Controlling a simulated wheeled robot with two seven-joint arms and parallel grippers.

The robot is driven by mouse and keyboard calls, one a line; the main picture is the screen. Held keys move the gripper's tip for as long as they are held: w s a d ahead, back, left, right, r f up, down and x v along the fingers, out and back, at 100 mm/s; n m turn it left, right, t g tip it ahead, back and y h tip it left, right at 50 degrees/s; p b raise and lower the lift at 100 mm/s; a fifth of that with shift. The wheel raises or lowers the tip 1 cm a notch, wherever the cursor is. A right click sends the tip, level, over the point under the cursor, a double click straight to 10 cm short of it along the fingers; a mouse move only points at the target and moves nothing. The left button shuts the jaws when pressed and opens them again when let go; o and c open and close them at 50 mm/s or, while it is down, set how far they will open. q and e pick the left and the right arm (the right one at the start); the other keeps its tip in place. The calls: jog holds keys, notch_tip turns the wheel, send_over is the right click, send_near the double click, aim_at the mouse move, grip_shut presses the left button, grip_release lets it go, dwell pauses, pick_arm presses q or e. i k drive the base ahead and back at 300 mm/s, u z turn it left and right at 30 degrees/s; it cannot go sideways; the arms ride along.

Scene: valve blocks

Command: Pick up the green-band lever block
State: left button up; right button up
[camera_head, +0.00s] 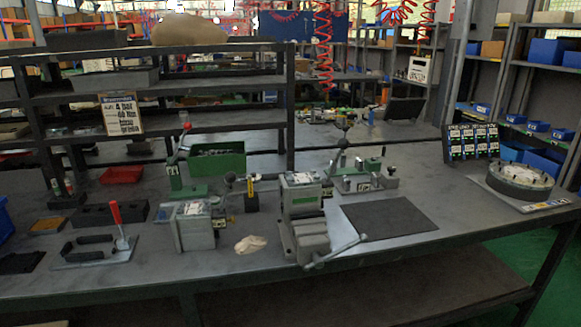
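Several valve-like blocks and fixtures stand on the grey workbench (400,247). Behind that, a green-based lever fixture (181,185) has an upright lever with a red knob. I cannot tell for certain which is the green-band lever block. Neither gripper is in view.
A red-handled clamp plate (118,238) lies at front left and a beige lump (250,245) at the front edge. A dark mat (388,218) lies right of the vise. A round fixture (520,181) stands far right. Shelving (215,86) rises behind. Bare bench lies right of the mat.

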aim_at(307, 195)
jog(key=z, duration=1.4)
jog(key=i, duration=2.05)
jog(key=u, duration=3.5)
jog(key=k, duration=0.15)
jog(key=z, duration=0.45)
